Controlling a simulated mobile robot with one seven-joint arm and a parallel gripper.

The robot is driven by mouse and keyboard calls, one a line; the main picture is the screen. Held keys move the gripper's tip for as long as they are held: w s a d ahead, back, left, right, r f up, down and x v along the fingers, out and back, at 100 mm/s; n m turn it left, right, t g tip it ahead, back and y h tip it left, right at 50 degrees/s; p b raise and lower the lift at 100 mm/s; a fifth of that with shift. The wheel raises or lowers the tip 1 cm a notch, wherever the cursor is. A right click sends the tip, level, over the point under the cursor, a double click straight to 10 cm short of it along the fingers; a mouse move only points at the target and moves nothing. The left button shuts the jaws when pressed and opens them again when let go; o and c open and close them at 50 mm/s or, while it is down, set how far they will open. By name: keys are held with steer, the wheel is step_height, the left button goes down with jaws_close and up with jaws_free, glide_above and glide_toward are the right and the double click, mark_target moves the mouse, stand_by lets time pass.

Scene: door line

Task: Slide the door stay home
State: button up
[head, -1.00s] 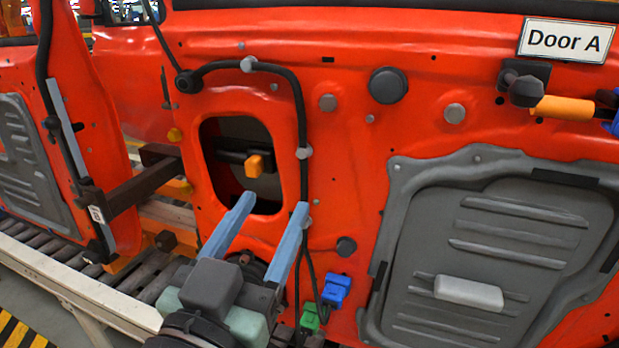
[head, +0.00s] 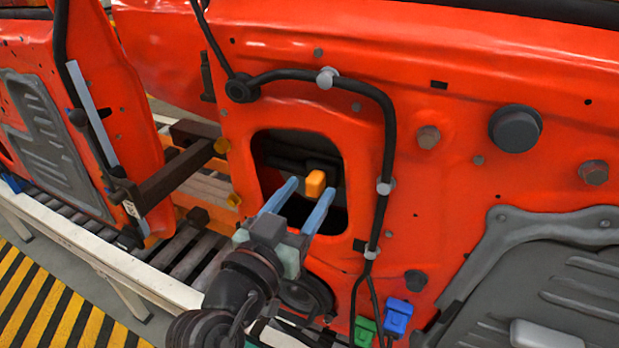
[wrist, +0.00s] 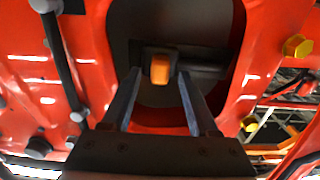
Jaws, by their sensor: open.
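The door stay shows as an orange block (head: 315,184) on a dark bar (head: 285,165) inside the opening of the red door (head: 440,215). It also shows in the wrist view as an orange block (wrist: 160,68) with the dark bar (wrist: 203,71) running to the right. My gripper (head: 306,203) is open, its two blue fingers pointing into the opening just short of the orange block. In the wrist view the block lies between the lines of the fingers (wrist: 159,72), a little beyond or level with their tips; contact cannot be told.
The rim of the opening (head: 345,165) surrounds the fingertips. A black cable (head: 390,130) runs down the door to the right, above blue (head: 397,318) and green (head: 364,330) connectors. A dark brown bar (head: 170,178) juts between the doors at left.

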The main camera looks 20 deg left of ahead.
steer(key=shift+w, duration=0.75)
jaws_close()
stand_by(0.9)
